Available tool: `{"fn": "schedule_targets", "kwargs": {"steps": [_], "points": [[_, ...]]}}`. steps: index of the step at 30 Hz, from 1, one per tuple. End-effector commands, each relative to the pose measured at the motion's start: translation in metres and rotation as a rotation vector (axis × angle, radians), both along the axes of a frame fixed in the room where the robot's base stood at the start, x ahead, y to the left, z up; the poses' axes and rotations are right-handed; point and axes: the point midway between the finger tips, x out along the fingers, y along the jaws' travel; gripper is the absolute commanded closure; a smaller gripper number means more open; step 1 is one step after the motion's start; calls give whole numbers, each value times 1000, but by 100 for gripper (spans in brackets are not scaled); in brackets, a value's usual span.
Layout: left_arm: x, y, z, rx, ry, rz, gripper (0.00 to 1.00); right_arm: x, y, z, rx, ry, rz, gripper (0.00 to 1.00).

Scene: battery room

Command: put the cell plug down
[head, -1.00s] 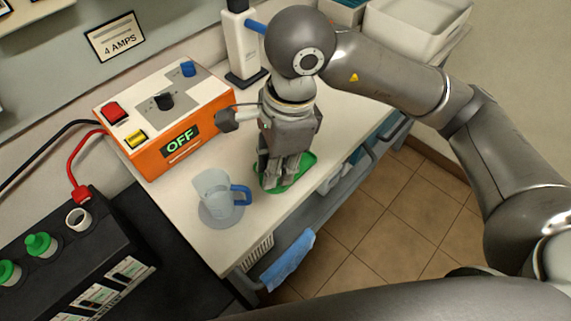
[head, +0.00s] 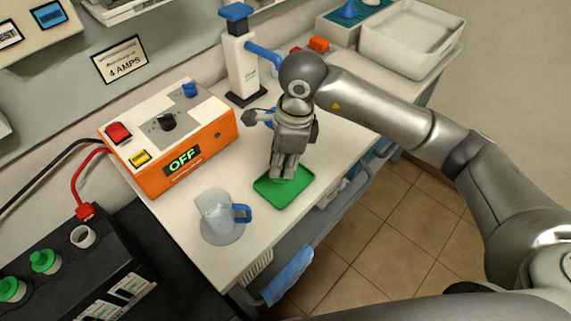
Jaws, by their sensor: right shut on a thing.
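My right gripper (head: 284,174) points down over the back part of the small green tray (head: 293,192) on the white bench. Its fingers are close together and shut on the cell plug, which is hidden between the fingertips. I cannot tell whether it touches the tray. The black battery (head: 110,265) at the lower left has green cell plugs (head: 45,261) in it and one open, uncapped cell hole (head: 83,236). My left gripper is out of view.
A clear jug with a blue handle (head: 215,208) stands left of the tray. The orange charger (head: 172,150) reads OFF. A white dispenser with a blue top (head: 242,65) stands behind the gripper. A white bin (head: 410,40) is at the back right. The bench's front edge is near the tray.

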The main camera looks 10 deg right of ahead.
Motion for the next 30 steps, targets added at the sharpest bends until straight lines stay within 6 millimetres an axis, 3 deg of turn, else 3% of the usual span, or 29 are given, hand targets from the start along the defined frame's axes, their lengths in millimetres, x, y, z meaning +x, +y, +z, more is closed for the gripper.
{"fn": "schedule_targets", "kwargs": {"steps": [10, 16, 28, 29, 30], "points": [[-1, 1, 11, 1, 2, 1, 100, 20, -12, -29, -1, 2, -1, 96], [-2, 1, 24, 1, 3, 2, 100, 19, -11, -54, 1, 1, 0, 96], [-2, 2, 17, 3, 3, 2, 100, 19, -11, -62, 1, -2, 2, 96], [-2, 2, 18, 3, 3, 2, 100, 19, -11, -60, 1, -2, 2, 78], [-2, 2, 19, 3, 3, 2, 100, 19, -11, -60, 1, -2, 2, 73]]}}
